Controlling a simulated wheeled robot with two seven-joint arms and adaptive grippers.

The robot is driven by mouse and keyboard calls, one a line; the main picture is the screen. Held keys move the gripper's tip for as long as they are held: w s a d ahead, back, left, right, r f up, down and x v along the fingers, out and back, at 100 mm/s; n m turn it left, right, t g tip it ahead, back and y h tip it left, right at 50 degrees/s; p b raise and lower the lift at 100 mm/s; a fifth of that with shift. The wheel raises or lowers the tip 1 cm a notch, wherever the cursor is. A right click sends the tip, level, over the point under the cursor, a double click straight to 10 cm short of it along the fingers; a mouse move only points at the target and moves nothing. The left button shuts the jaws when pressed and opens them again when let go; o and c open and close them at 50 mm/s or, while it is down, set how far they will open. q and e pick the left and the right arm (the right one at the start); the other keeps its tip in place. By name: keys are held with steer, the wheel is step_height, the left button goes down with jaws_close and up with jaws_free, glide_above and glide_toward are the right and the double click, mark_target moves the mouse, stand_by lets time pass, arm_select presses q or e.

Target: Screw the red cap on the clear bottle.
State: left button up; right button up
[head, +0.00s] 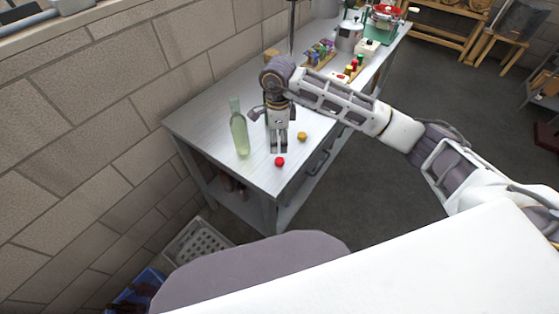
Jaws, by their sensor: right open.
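The clear bottle (240,133) is pale green-tinted and stands upright near the left edge of the metal table (210,115). The red cap (280,161) lies on the table near its front edge, to the right of the bottle. My right gripper (279,150) is open, pointing down just behind the red cap, its fingers apart with nothing seen between them. Whether its fingertips touch the table I cannot tell. My left gripper is not in view.
A yellow cap (302,136) lies right of the gripper. Farther back are trays of coloured caps (320,54), a grey metal pot (349,36) and a green device with a red top (384,19). A brick wall borders the left. A white crate (198,243) is on the floor.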

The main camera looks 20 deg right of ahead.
glide_above(280, 160)
steer(key=shift+a+f+p, duration=0.15)
steer(key=shift+f, duration=1.2)
steer(key=shift+a+f+p, duration=0.1)
steer(key=shift+f+p, duration=0.05)
steer(key=shift+f, duration=1.15)
steer(key=shift+s+d+f+p, duration=0.15)
steer(key=shift+f+p, duration=0.5)
steer(key=shift+f, duration=1.95)
steer(key=c, duration=0.8)
